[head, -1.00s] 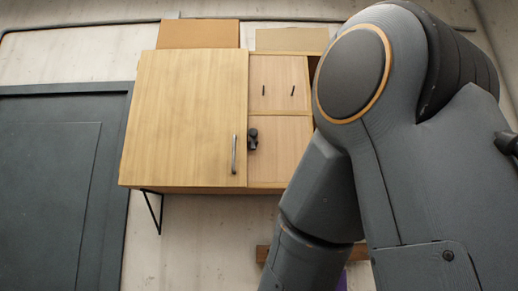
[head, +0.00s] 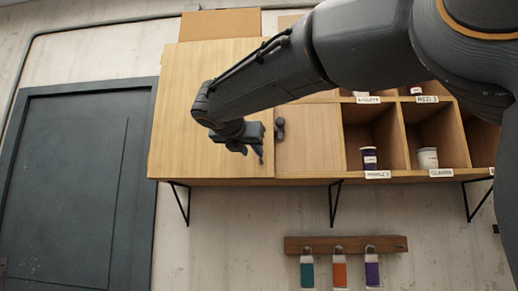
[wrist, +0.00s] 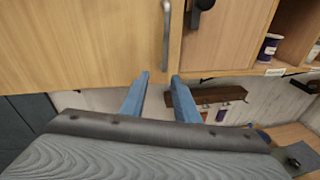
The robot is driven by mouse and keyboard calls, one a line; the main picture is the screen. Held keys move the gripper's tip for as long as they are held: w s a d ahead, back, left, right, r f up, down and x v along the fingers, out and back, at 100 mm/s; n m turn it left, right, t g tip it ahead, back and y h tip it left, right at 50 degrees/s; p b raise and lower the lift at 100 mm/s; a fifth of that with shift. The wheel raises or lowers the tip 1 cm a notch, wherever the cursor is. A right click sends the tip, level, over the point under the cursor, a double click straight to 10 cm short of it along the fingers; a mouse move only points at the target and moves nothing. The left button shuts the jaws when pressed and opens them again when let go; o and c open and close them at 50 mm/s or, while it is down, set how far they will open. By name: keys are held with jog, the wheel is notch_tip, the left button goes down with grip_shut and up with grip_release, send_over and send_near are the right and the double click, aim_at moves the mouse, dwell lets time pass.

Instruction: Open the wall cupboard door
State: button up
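The wall cupboard door (head: 182,105) is a plain light wood panel and stands shut. It fills the upper left of the wrist view (wrist: 80,45). Its vertical grey metal handle (wrist: 166,25) is near the door's right edge; in the head view my gripper and arm hide most or all of it. My gripper (head: 253,152) is in front of the door's lower right part. In the wrist view its two blue fingers (wrist: 160,76) are apart with nothing between them. The fingertips appear just below the handle's lower end, and I see no contact with it.
A black latch-like piece (head: 280,128) is right of the door's edge. Open labelled cubbies (head: 372,125) with jars lie farther right. Below hangs a wooden rack (head: 345,244) with coloured tags. A dark door (head: 65,190) stands at left.

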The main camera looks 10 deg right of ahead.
notch_tip(320, 180, up, 6)
jog(key=s+r+n+t+h, duration=0.1)
jog(key=p+x, duration=0.2)
jog(key=x, duration=0.5)
jog(key=shift+d+f, duration=0.25)
jog(key=shift+f, duration=0.05)
grip_shut()
